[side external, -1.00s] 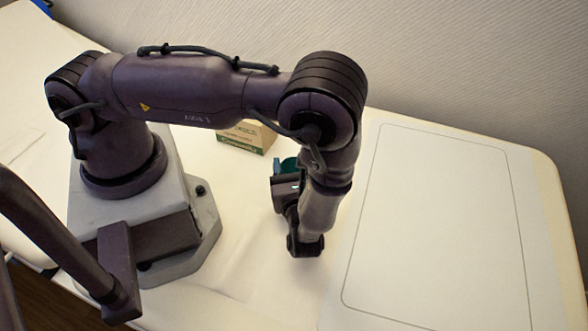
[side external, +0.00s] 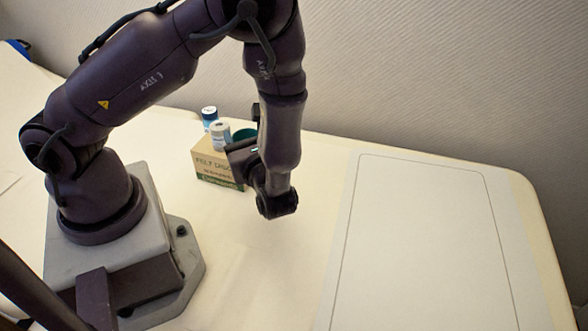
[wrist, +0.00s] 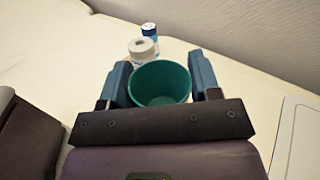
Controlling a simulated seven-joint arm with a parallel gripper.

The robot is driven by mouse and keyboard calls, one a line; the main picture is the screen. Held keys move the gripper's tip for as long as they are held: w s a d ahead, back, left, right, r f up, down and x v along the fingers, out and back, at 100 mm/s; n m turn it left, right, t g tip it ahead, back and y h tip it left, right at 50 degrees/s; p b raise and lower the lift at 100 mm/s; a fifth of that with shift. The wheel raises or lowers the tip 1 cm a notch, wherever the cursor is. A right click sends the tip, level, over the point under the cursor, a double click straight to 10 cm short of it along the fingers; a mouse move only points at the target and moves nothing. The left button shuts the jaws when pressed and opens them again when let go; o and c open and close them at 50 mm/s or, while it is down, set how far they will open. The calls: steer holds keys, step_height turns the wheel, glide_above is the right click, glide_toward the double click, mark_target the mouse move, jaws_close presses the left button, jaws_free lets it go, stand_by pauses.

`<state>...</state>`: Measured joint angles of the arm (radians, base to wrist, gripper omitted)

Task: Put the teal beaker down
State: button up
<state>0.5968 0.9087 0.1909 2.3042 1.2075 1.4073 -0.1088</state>
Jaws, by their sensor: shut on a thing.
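The teal beaker (wrist: 150,86) stands between the two fingers of my gripper (wrist: 160,84) in the wrist view, and its open mouth shows. The gripper is shut on it, with one finger on each side. In the side view only a small teal part of the beaker (side external: 245,133) shows; my wrist and gripper (side external: 243,146) hide the rest. The beaker appears beside or above the right end of a cardboard box; I cannot tell its height over the table.
The cardboard box (side external: 211,168) stands on the cream table. A white-and-grey jar (side external: 220,137) and a blue bottle with a white cap (side external: 209,115) show by its back edge. A flat outlined panel (side external: 420,240) lies clear at the right. A wall bounds the back.

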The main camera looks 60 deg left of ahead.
steer(key=w+a+f, duration=0.1)
steer(key=w+f, duration=0.1)
steer(key=w, duration=0.1)
steer(key=w+a+f, duration=0.1)
steer(key=w+f, duration=0.2)
steer(key=w, duration=0.1)
steer(key=w+a+f, duration=0.1)
steer(key=w+f, duration=0.2)
steer(key=w, duration=0.1)
steer(key=shift+w+f, duration=0.45)
steer(key=shift+f, duration=1.7)
steer(key=o, duration=0.9)
steer(key=shift+f, duration=0.15)
